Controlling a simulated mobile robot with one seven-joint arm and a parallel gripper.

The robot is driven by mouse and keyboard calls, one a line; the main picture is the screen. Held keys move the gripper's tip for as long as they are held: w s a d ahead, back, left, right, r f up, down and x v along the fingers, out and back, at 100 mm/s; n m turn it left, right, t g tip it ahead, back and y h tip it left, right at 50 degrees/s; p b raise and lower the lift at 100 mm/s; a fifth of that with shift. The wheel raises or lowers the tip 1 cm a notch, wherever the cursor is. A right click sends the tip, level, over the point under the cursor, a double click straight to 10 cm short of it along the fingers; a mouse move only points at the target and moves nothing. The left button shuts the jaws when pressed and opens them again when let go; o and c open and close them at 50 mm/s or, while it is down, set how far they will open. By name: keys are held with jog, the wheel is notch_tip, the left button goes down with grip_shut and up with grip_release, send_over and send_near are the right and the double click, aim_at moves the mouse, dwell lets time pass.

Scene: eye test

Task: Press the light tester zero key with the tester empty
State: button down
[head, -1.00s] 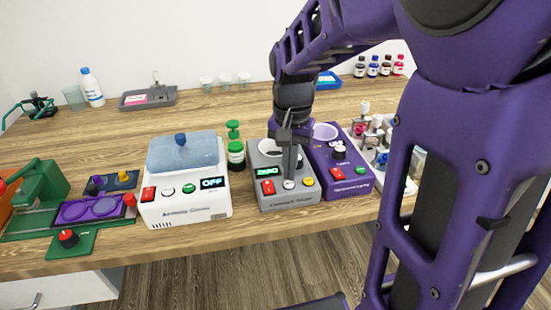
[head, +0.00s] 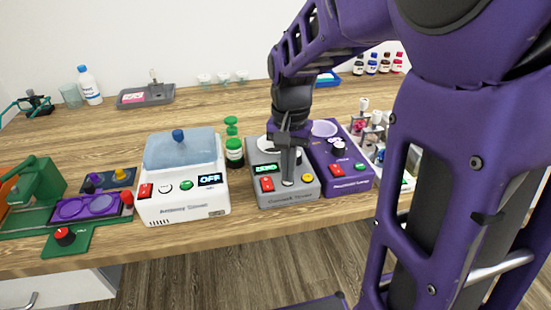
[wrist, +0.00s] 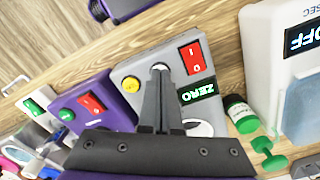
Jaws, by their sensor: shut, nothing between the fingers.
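The grey tester (head: 270,198) stands near the bench's front edge. Its green display (wrist: 197,92) reads ZERO. Its front carries a red rocker switch (wrist: 193,57), a pale round key (head: 287,183) in the middle and a yellow button (head: 308,178). My gripper (head: 288,179) is shut and empty, pointing down with its tips at the pale key. They also meet the key in the wrist view (wrist: 158,70), and look to touch it; how far it is pressed I cannot tell. The tester's round white-rimmed well (wrist: 203,128) is mostly hidden behind my gripper, so its inside cannot be seen.
A purple tester (head: 347,177) stands close on the right. A white tester (head: 185,207) with a blue lid and OFF display stands left. A green-capped bottle (head: 234,153) is between it and the grey tester. A rack of vials (head: 372,128) is farther right.

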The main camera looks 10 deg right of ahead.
notch_tip(320, 180, up, 8)
jog(key=p, duration=0.6)
jog(key=shift+p, duration=0.4)
